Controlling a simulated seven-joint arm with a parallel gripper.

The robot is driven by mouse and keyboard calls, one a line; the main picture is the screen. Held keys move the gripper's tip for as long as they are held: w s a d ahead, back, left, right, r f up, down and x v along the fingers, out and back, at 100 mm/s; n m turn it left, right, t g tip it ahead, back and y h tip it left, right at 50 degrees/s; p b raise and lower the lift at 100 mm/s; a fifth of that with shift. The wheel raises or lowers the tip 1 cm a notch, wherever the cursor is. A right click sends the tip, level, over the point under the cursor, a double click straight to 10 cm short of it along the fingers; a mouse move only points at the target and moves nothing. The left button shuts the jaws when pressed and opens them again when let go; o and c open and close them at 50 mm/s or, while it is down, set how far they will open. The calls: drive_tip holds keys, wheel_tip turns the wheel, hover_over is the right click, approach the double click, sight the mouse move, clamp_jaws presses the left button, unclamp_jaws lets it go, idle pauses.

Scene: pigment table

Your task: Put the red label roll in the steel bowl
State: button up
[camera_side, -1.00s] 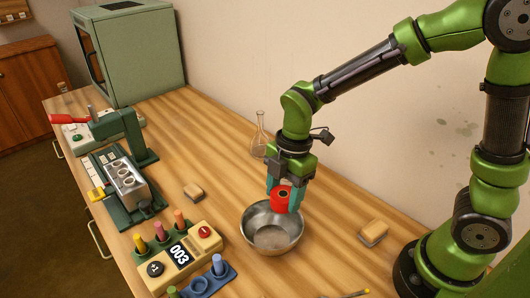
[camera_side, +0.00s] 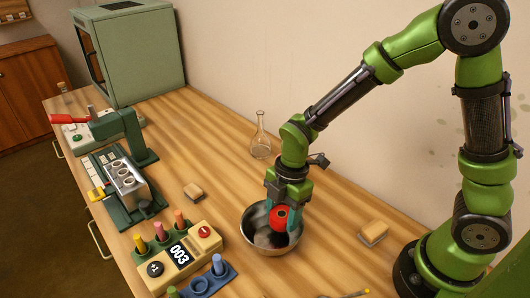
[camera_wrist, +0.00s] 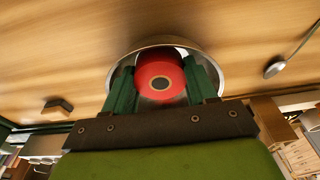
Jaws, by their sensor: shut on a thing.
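The red label roll (camera_side: 279,218) is between the fingers of my gripper (camera_side: 284,219), which is shut on it. In the side view the roll is low over the steel bowl (camera_side: 249,237), about level with its rim. In the wrist view the roll (camera_wrist: 160,79) shows its flat face with a dark centre, between the green fingers. The bowl's rim (camera_wrist: 218,67) curves around behind it. I cannot tell whether the roll touches the bowl.
A glass flask (camera_side: 260,140) stands behind. A counter device (camera_side: 178,258) and a blue rack (camera_side: 209,281) stand front left. A green press (camera_side: 124,185) stands further left.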

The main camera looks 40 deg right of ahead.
sight(288, 209)
drive_tip(key=shift+f, duration=0.25)
drive_tip(key=o, duration=0.9)
drive_tip(key=shift+c, duration=0.2)
drive_tip(key=shift+r, duration=0.15)
wheel_tip(288, 209, up, 12)
drive_tip(key=d, duration=0.2)
drive_tip(key=s+d+r+m+t, duration=0.3)
drive_tip(key=s+d+r+m, duration=0.1)
drive_tip(key=m, duration=0.7)
drive_tip(key=s+d+r+m+t, duration=0.4)
drive_tip(key=m, duration=0.7)
drive_tip(key=shift+s+r, duration=0.2)
drive_tip(key=shift+r, duration=0.1)
